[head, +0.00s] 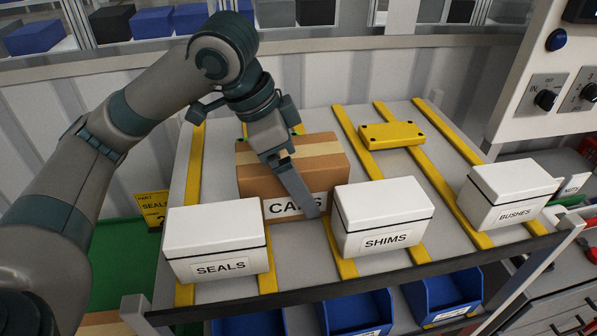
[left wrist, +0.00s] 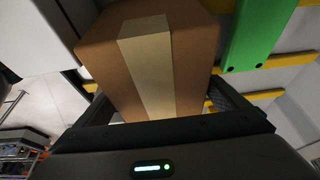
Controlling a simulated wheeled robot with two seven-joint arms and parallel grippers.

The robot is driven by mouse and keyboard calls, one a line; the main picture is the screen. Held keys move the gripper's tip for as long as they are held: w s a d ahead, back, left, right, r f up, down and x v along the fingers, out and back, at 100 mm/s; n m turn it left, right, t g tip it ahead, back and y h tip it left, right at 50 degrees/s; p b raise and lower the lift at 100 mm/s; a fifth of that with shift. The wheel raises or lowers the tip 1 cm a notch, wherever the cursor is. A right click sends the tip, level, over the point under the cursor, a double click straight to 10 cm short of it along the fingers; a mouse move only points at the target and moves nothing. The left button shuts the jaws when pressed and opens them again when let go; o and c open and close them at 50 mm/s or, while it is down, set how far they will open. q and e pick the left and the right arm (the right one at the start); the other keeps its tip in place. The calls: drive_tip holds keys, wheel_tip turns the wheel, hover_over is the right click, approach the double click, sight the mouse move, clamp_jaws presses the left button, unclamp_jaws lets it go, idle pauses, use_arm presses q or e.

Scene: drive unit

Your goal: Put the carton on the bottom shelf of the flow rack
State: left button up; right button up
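The brown carton (head: 325,158), with a tan tape strip and a partly covered label, stands on the sloping upper shelf (head: 293,240) of the rack, behind and between the white boxes. My left gripper (head: 290,185) reaches down over it, with one finger across its labelled front; the other finger is hidden in the head view. In the left wrist view the carton (left wrist: 195,55) lies between the dark fingers (left wrist: 165,105), with a small gap showing beside the right one. The gripper looks open around it. My right gripper is not in view.
White boxes marked SEALS (head: 215,240), SHIMS (head: 385,218) and BUSHES (head: 512,193) stand along the shelf front. A yellow block (head: 392,135) lies further back. Blue bins (head: 355,312) sit below. A switch panel (head: 550,85) is at right. A green piece (left wrist: 258,35) is beside the carton.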

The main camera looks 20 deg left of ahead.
use_arm(q)
drive_tip(key=b+v, duration=0.1)
drive_tip(key=v, duration=1.1)
drive_tip(key=shift+w+r+b, duration=0.1)
drive_tip(key=shift+r+b, duration=0.05)
drive_tip(key=shift+b, duration=0.25)
drive_tip(key=shift+o, duration=0.4)
drive_tip(key=shift+d, duration=0.1)
